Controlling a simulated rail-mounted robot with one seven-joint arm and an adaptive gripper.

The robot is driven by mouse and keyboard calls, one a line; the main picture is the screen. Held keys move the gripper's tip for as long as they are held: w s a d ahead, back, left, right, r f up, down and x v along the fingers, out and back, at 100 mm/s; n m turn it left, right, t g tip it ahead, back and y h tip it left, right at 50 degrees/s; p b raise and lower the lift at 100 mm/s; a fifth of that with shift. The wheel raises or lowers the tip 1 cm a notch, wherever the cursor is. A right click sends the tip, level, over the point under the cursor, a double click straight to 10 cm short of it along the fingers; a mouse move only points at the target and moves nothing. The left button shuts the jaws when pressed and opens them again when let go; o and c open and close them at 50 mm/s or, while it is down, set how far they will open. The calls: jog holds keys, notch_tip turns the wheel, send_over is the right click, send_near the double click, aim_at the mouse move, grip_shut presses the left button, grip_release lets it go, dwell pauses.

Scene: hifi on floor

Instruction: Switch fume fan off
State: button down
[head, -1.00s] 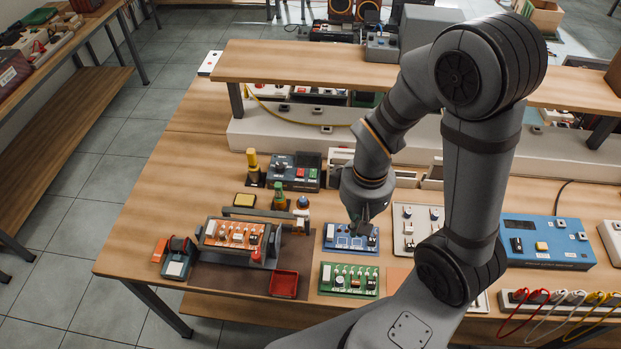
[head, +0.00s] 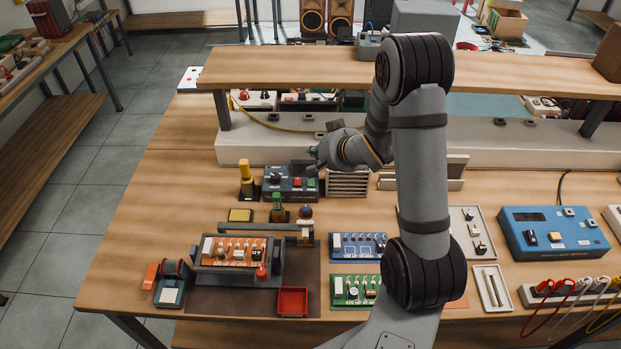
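A dark blue-grey control box (head: 291,185) stands on the bench, with a black knob (head: 275,179) and a red button (head: 297,182) on top, and a green button near its right end. Its labels are too small to read. A pale slatted vent box (head: 348,184) stands just right of it; I cannot tell for sure which is the fume fan's. My gripper (head: 313,153) points left, above and behind the right end of the control box, apparently apart from it. Its fingers are small and partly seen; their opening is unclear.
A raised wooden shelf (head: 290,69) spans the back above a pale ledge. A yellow-topped post (head: 245,180) and green-topped post (head: 278,207) stand nearby. An orange board (head: 238,250) sits in a holder in front. Bare wood (head: 150,200) lies at the left.

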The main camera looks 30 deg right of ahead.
jog(key=shift+w+a+r+m, duration=0.1)
jog(key=shift+a+m, duration=0.05)
jog(key=shift+m, duration=0.35)
jog(key=b, duration=0.6)
send_over(314, 180)
jog(key=f, duration=0.7)
jog(key=shift+s+a+f, duration=0.1)
jog(key=shift+s+f, duration=0.15)
jog(key=shift+f, duration=0.05)
jog(key=shift+w+f+b, duration=0.1)
jog(key=shift+f+b, duration=0.5)
jog(key=shift+f, duration=0.15)
jog(key=shift+f+b, duration=0.3)
jog(key=shift+b, duration=0.25)
jog(key=shift+f+b, duration=0.3)
jog(key=shift+b, duration=0.05)
dwell(0.4)
jog(key=shift+r, duration=0.1)
jog(key=shift+r+p, duration=0.45)
jog(key=shift+r, duration=0.25)
